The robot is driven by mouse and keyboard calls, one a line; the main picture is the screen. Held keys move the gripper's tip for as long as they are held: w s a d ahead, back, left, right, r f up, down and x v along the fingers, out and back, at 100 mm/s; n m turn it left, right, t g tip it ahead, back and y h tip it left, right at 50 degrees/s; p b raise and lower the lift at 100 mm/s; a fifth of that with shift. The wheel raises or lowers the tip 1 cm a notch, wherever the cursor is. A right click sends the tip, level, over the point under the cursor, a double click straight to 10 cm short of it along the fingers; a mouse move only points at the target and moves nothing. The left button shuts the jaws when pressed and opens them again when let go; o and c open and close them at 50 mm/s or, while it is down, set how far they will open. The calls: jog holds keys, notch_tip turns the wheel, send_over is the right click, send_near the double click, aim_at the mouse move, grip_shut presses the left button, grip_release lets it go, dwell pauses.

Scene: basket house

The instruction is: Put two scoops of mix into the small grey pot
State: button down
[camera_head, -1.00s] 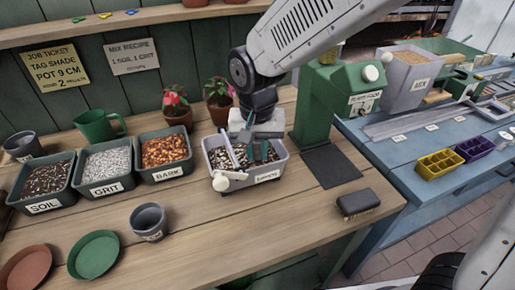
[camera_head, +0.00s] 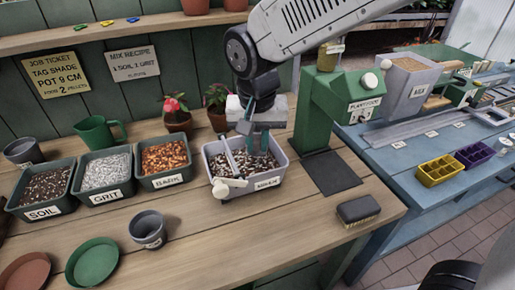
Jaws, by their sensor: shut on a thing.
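The small grey pot (camera_head: 149,230) stands upright at the front of the wooden bench. The part of its inside that I see looks empty. A pale grey tub (camera_head: 273,182) behind and right of it holds dark, speckled mix (camera_head: 222,163). A bar crosses the tub, and a white knob (camera_head: 220,188) sits at its front left. My gripper (camera_head: 258,145) is over the tub, pointing down, shut on what appears to be a scoop. The gripper largely hides the scoop, so I cannot tell its load or whether it touches the mix.
Bins of soil (camera_head: 40,212), grit (camera_head: 105,196) and bark (camera_head: 165,181) stand left of the tub. A green dispenser (camera_head: 325,110) stands close behind right, and a brush (camera_head: 358,210) lies front right. Bare bench surrounds the small pot, with saucers (camera_head: 93,262) to its left.

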aim_at(257, 131)
jog(key=shift+t, duration=0.4)
jog(key=shift+s+r, duration=0.15)
jog(key=shift+r, duration=1.1)
jog(key=shift+s+r, duration=0.1)
jog(key=shift+r, duration=1.15)
